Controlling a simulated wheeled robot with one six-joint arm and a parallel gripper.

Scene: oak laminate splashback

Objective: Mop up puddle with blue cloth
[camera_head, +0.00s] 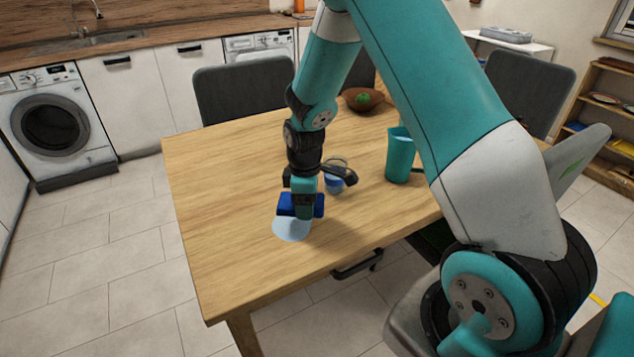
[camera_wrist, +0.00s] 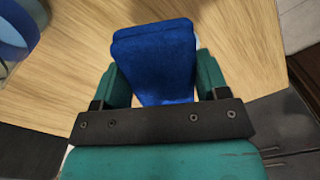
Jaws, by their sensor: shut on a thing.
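The blue cloth (camera_head: 286,207) is a folded pad between the fingers of my gripper (camera_head: 303,199). In the wrist view the cloth (camera_wrist: 155,50) fills the gap between the two green fingers of my gripper (camera_wrist: 158,72), which is shut on it. The puddle (camera_head: 291,231) is a pale blue patch on the wooden table near its front edge. The cloth and gripper are at the puddle's far side and cover part of it in the head view. I cannot tell whether the cloth touches the puddle.
A small blue cup (camera_head: 334,185) stands just behind and right of my gripper. A taller teal cup (camera_head: 398,165) stands farther right. A brown bowl (camera_head: 376,104) with a green item is at the back. The left part of the wooden table (camera_head: 220,190) is clear.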

